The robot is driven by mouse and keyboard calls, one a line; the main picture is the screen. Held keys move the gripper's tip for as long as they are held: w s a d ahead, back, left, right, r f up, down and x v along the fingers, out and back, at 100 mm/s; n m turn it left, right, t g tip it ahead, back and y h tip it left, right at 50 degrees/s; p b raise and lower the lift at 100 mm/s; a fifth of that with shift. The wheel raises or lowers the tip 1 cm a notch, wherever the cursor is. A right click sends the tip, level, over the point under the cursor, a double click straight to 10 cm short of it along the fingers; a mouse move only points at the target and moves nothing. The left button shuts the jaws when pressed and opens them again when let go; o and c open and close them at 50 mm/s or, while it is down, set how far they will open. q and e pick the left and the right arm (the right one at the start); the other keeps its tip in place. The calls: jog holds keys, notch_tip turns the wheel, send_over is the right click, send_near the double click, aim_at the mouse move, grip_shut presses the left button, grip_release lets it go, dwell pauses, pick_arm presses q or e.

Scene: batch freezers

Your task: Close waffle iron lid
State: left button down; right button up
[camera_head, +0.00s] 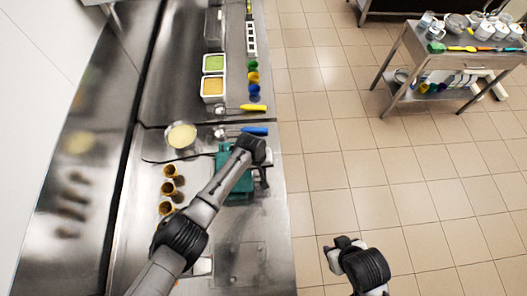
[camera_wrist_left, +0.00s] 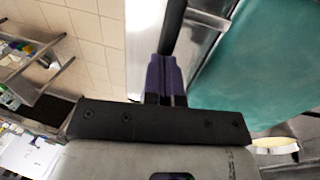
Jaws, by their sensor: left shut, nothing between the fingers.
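The green waffle iron (camera_head: 240,197) is on the steel counter in the head view, partly hidden under my left arm. Its teal surface (camera_wrist_left: 262,70) fills the right of the left wrist view, with a metal edge along its left side. How far its lid is open I cannot tell. My left gripper (camera_wrist_left: 166,72) is shut and empty, its dark purple fingertips beside that metal edge; whether they touch it is unclear. In the head view it is at the iron's right side, mostly hidden by the wrist. My right gripper (camera_head: 333,256) is over the floor, away from the counter.
A bowl of pale batter (camera_head: 181,135) and several brown cones (camera_head: 170,188) stand left of the iron. Blue-handled (camera_head: 255,131) and yellow-handled (camera_head: 253,107) tools and two tubs (camera_head: 213,76) lie beyond it. A steel cart (camera_head: 455,62) stands far right; the floor between is clear.

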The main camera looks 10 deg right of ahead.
pick_arm(q)
jog(key=p+v, duration=0.1)
jog(key=v, duration=0.1)
jog(key=d+p+v, duration=0.1)
jog(key=p+v, duration=0.1)
jog(key=shift+r, duration=0.3)
jog(key=d+b+v, duration=0.1)
jog(key=d+v, duration=0.1)
jog(key=v, duration=0.7)
jog(key=shift+r, duration=0.25)
